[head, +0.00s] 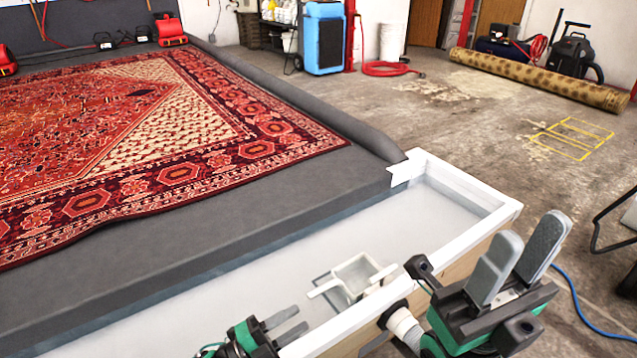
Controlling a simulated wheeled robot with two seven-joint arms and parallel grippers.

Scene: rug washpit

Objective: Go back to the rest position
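My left gripper (301,318) is at the bottom middle of the head view, over the near part of the white trough. Its two grey fingers are a little apart, with nothing between them. My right gripper (534,228) is at the lower right, beyond the trough's outer wall, with its fingers pointing up. Its two broad grey pads stand apart and empty. Neither gripper appears to hold anything. The lower parts of both arms are cut off by the picture's bottom edge.
The white-rimmed trough (470,188) runs along the grey washpit edge. A small white frame-like object (357,271) is in it, between the grippers. A red patterned rug (180,172) lies on the pit. A blue cable (578,300) lies on the floor at right. A rolled rug (540,80) lies farther back.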

